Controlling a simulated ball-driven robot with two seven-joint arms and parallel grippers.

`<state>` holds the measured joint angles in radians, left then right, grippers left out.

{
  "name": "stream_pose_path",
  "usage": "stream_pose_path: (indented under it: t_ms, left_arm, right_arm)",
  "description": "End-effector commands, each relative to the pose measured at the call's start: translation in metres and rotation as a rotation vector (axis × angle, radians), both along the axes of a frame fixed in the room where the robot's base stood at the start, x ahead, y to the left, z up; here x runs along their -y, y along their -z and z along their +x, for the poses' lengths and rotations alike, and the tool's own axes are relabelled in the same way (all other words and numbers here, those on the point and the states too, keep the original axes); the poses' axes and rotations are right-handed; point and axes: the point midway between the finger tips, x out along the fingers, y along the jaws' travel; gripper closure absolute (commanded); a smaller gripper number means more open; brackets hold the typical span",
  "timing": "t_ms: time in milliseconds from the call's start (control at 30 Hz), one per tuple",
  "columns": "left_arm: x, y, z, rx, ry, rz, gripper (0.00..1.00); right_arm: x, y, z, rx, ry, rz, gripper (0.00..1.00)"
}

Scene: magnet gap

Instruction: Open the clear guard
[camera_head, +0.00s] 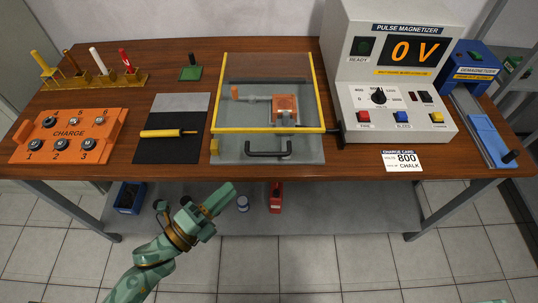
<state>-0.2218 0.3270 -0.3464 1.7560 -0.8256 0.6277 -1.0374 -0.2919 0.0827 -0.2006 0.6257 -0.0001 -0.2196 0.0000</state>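The clear guard (272,130) is a see-through cover with a yellow frame, on a grey base (310,151) at the middle of the bench. It appears lowered over an orange fixture (286,104), which shows through it. A black bar handle (268,153) is at the guard's front side. My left gripper (217,193) is in front of the bench, below and to the left of the handle in the picture, apart from it. Its fingers overlap from this angle, so I cannot tell whether it is open. My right gripper is out of view.
The pulse magnetizer (400,75), reading 0 V, stands right of the guard, with a blue demagnetizer (471,62) beyond it. A black mat with a yellow tool (168,133) and an orange charge tray (66,136) lie left. Bins and bottles stand on the lower shelf (325,205).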

Motion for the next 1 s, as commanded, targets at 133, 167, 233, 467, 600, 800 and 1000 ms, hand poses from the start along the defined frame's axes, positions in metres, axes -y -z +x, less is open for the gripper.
stream_pose_path:
  t_ms: [133, 167, 233, 467, 600, 800, 1000]
  left_arm:
    - [0.025, -0.006, 0.025, 0.003, 0.001, -0.003, 0.67]
    - [0.031, -0.007, 0.031, 0.002, -0.001, -0.002, 0.67]
    - [0.044, -0.009, 0.044, 0.001, 0.0, -0.004, 0.67]
    - [0.081, -0.015, 0.08, -0.002, -0.001, -0.002, 0.67]
    - [0.094, -0.016, 0.093, -0.004, -0.002, -0.002, 0.67]
    - [0.101, -0.018, 0.1, -0.004, -0.002, -0.002, 0.67]
    - [0.101, -0.018, 0.1, -0.005, -0.002, -0.001, 0.67]
  right_arm:
    - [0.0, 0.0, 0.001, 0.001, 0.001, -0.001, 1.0]
    - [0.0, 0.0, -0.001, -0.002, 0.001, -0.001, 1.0]
    - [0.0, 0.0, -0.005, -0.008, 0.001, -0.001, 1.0]
    - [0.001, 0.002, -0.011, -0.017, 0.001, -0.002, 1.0]
    - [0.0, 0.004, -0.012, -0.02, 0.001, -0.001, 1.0]
    - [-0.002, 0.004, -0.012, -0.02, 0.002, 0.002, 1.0]
    - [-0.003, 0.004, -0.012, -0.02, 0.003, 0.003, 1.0]
